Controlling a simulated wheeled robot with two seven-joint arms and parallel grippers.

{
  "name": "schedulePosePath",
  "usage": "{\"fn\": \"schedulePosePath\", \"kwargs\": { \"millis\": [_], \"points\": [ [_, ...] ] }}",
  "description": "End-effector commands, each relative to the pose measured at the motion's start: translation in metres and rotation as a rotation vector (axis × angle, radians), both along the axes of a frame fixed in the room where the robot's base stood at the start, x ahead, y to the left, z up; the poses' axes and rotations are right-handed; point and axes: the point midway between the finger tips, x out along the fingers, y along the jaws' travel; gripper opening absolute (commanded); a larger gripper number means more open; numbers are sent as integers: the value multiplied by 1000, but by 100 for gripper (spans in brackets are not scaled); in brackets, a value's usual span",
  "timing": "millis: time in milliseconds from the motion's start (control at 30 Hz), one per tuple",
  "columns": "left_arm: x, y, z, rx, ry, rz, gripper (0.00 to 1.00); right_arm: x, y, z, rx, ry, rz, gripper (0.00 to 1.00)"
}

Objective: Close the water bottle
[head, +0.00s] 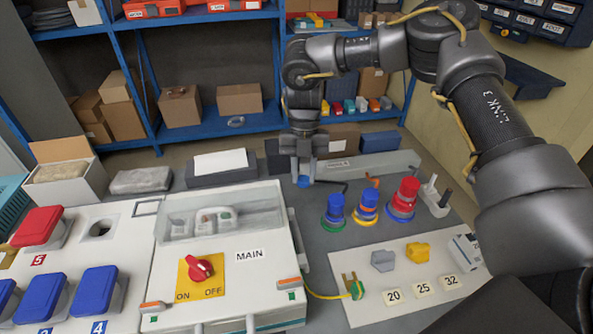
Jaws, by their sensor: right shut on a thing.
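I see no clear water bottle in the head view. My right gripper (303,172) comes down from above behind the right edge of the MAIN box. It is shut on a small blue thing (303,182), of which only a little shows below the fingers. I cannot tell whether this is a cap or a plug, or whether it touches anything beneath. My left gripper is not in view.
The MAIN box (237,301) with a red switch (200,267) stands at the middle. Blue plugs (335,205) (368,201) and a red plug (405,194) stand right. Blue-lidded sockets (42,294) are left. Shelves (200,121) stand behind. A white panel (370,313) lies front right.

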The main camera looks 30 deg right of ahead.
Motion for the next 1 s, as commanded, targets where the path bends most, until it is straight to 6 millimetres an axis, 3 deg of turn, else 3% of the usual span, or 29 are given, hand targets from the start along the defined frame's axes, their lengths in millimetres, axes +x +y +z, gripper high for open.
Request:
{"fn": "schedulePosePath", "kwargs": {
  "millis": [167,367,800,1000],
  "points": [
    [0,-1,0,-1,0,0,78,-10,10,11,-4,1,415,7],
    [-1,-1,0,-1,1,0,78,-24,19,25,-5,2,1033,7],
    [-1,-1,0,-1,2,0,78,-55,33,62,-8,-6,2577,7],
    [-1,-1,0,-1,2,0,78,-63,36,73,-6,-8,3042,7]
  ]
}}
